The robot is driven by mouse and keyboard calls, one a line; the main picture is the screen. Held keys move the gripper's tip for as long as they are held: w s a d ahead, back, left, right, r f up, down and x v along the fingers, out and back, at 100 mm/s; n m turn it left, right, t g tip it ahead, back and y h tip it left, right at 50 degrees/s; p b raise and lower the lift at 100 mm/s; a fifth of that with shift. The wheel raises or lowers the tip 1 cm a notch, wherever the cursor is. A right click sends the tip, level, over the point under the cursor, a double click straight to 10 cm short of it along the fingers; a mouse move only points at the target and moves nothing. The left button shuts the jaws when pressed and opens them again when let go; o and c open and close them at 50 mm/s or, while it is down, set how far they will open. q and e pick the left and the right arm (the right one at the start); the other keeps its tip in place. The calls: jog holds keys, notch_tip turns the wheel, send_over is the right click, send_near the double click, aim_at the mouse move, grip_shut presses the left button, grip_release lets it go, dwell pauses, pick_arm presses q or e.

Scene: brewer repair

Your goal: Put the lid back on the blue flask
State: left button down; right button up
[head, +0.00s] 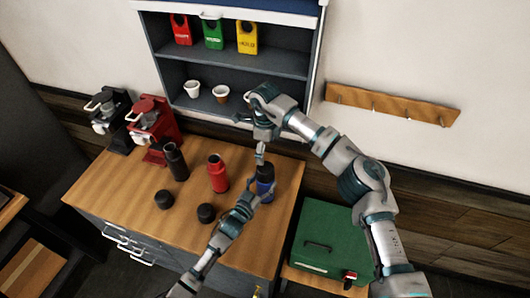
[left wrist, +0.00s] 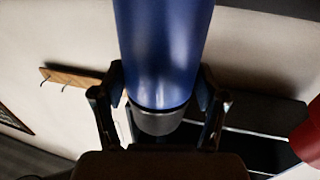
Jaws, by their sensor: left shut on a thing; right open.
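The blue flask (head: 265,184) stands upright near the right end of the wooden counter, with a dark top. I cannot tell whether that top is a lid or the neck. My left gripper (head: 248,203) is shut on the flask from the lower left. In the left wrist view the flask (left wrist: 165,50) fills the middle, with a dark end (left wrist: 158,121) and a finger on each side. My right gripper (head: 260,158) is open just above the flask's top; contact is unclear. Two loose dark lids, one left (head: 164,199) and one nearer (head: 206,213), lie on the counter.
A black flask (head: 176,162) and a red flask (head: 217,173) stand left of the blue one. Red (head: 155,120) and black (head: 105,118) brewers are at the back left. A shelf (head: 288,62) stands behind; a green box (head: 328,238) sits at right. The counter's front left is clear.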

pick_arm(q)
grip_release()
jog(key=v, duration=1.2)
jog(key=shift+f, duration=0.1)
pick_arm(e)
jog(key=shift+f, duration=0.1)
